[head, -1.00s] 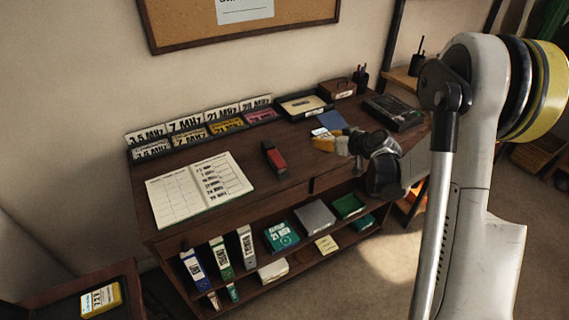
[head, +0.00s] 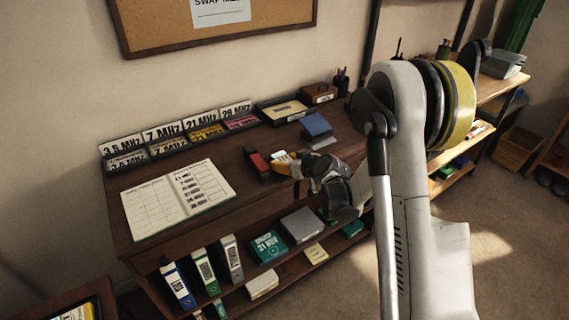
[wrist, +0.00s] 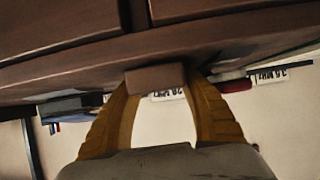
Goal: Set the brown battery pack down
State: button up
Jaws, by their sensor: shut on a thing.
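The brown battery pack (wrist: 155,78) is a plain brown block between my yellow fingertips in the wrist view. My gripper (wrist: 160,88) is shut on it. The wrist picture is upside down, and the pack shows against the table's front edge; I cannot tell whether it touches the top. In the head view my gripper (head: 284,160) is over the front part of the dark wooden table (head: 165,228), just right of a red and black block (head: 257,163). I cannot make out the pack in the head view.
A blue item on a grey base (head: 317,125) stands behind my gripper. An open notebook (head: 178,198) lies on the left. Frequency cards (head: 180,135) line the back, with a brown case (head: 319,93) to their right. Binders and boxes fill the shelf (head: 262,290) below.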

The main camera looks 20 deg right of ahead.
jog(key=shift+f, duration=0.1)
jog(key=o, duration=1.2)
